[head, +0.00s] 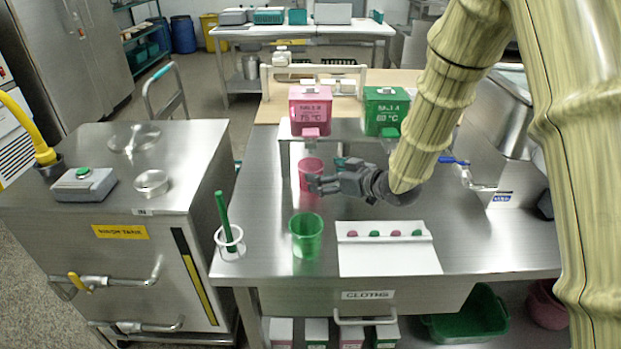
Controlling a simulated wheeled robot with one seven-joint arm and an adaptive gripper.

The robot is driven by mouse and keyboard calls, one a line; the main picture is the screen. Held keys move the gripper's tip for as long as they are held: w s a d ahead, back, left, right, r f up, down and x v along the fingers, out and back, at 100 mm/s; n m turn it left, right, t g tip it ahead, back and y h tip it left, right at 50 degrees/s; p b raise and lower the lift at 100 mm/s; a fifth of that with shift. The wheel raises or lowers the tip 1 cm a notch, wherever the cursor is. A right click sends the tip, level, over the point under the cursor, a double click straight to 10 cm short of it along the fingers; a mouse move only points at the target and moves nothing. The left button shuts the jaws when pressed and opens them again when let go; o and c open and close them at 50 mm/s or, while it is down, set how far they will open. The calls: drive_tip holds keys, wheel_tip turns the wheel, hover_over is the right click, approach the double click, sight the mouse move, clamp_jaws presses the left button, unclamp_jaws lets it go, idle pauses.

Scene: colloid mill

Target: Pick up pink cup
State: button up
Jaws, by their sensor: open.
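The pink cup (310,168) stands upright on the steel table, below the pink box (310,104) labelled with 75 °C. My gripper (318,184) reaches in from the right, with its fingertips at the cup's lower right side. The gripper is open. One fingertip overlaps the cup's edge in the picture, and I cannot tell whether it touches. My arm comes down from the upper right.
A green cup (306,236) stands nearer the front, beside a white tray (390,262) with several small pink and green pieces. A clear beaker (229,243) with a green stick is at the left edge. A green box (386,109) sits right of the pink box.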

sight(303, 169)
drive_tip(key=shift+x, duration=3.1)
drive_tip(key=shift+s+f, duration=0.15)
drive_tip(key=c, duration=1.3)
drive_tip(key=shift+o, duration=0.2)
drive_tip(key=shift+r, duration=0.6)
drive_tip(key=s+d, duration=0.9)
drive_tip(key=shift+s, duration=0.1)
wheel_tip(303, 169, up, 14)
drive_tip(key=shift+p, duration=0.45)
